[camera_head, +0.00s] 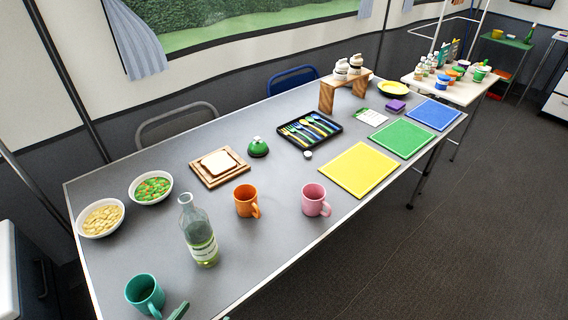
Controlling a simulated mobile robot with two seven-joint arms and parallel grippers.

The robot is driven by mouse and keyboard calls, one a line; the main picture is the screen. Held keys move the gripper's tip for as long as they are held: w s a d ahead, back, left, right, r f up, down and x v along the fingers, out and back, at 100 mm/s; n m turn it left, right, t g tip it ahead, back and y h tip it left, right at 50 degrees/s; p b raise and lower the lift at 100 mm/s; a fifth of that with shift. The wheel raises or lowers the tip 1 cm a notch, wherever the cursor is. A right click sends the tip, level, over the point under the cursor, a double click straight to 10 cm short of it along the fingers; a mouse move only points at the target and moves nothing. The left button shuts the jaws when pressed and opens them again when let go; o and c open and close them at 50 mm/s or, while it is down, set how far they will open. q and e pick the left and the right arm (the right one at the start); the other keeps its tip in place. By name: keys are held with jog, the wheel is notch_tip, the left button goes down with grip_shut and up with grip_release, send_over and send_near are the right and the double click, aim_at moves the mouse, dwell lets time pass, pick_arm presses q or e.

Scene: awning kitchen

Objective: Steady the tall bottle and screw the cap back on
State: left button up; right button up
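The tall bottle (198,232) stands upright on the grey table near its front edge at the lower left. It is clear glass above, with a pale label and yellow-green lower part. Its neck is open, with no cap on it. A small round pale cap (308,154) lies on the table just in front of the black cutlery tray, well apart from the bottle.
A teal mug (145,295), orange mug (246,201) and pink mug (315,200) stand around the bottle. Two bowls (101,218) (150,188) are behind left. Farther back are a bread board (208,179), green bell-like item (258,147), cutlery tray (333,123) and yellow mat (360,169).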

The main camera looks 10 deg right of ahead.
pick_arm(q)
jog(key=s+a+f+n+g+y, duration=0.1)
jog(key=s+a+f+g+y, duration=0.1)
jog(key=s+f, duration=0.4)
jog(key=s+a+f+n+g+y, duration=0.1)
jog(key=s+f, duration=0.6)
jog(key=s, duration=0.7)
jog(key=shift+s+a+f+n+g+y, duration=0.15)
jog(key=shift+a+f+n+g+y, duration=0.25)
jog(key=shift+a+g, duration=0.8)
jog(key=shift+r, duration=0.1)
jog(key=shift+c, duration=0.4)
